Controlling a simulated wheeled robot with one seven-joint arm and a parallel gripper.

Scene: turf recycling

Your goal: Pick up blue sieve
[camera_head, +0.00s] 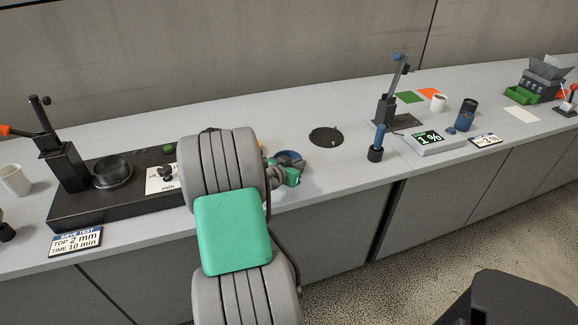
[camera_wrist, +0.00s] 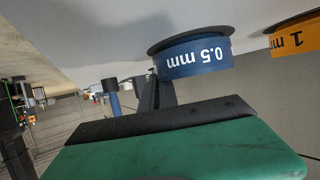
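The blue sieve (camera_wrist: 195,57) is a round blue ring with a dark rim, marked "0.5 mm". It appears upside down at the upper middle of the wrist view. In the head view, part of the blue sieve (camera_head: 288,155) shows on the counter just beyond my gripper (camera_head: 291,172). My arm hides much of this area. In the wrist view, a dark finger-like part reaches up beside and below the sieve. I cannot tell whether it touches the sieve or whether the fingers are open or shut.
An orange sieve marked "1 mm" (camera_wrist: 296,38) stands beside the blue one. A black sieve-shaker base (camera_head: 85,208) is at left. A round dark hole (camera_head: 325,137) lies in the counter to the right. A blue-handled tool (camera_head: 378,140) stands beyond it.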

